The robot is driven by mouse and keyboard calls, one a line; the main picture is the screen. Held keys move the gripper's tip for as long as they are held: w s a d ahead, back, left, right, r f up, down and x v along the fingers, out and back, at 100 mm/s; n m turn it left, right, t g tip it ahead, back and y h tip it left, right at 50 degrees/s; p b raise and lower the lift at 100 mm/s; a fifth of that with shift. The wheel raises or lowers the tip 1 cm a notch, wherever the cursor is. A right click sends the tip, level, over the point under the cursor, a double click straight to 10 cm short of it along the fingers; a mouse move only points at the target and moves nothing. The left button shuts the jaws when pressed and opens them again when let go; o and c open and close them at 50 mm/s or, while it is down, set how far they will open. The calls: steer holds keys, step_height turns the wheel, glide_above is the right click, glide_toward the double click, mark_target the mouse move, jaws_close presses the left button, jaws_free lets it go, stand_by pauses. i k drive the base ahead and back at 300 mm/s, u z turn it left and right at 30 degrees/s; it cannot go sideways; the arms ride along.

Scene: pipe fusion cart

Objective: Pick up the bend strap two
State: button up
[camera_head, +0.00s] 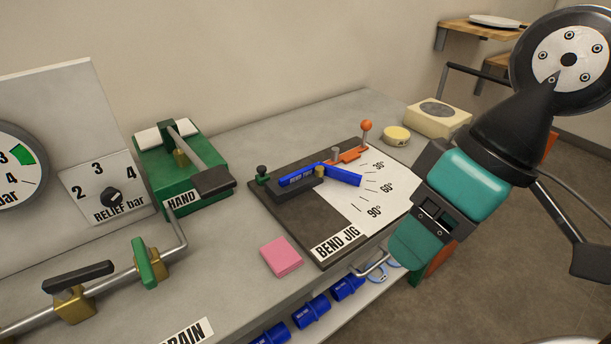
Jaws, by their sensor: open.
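A blue strip (342,175) with small lettering lies on the bend jig (285,216). It is bent near its middle, passes by a dark block and points onto the white angle scale. I cannot read its lettering surely, so I cannot tell whether it is bend strap two. Small light-blue ring-like pieces (378,272) on the lower shelf are partly hidden behind my arm. My gripper (409,246) is at the teal and black arm end, to the right of the jig and apart from the blue strip. It is open; its fingertips are hard to make out, and nothing shows held in it.
A pink block (281,257) lies in front of the jig. The green hand pump (182,175) stands left of it. An orange-knobbed lever (366,126), a yellow round tin (397,136) and a cream box (437,119) are behind. Several blue fittings (311,311) lie on the lower shelf.

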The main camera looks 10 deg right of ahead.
mark_target(284, 181)
steer(key=u, duration=0.35)
steer(key=k, duration=0.5)
steer(key=u, duration=0.4)
steer(key=i, duration=1.2)
steer(key=z, duration=0.4)
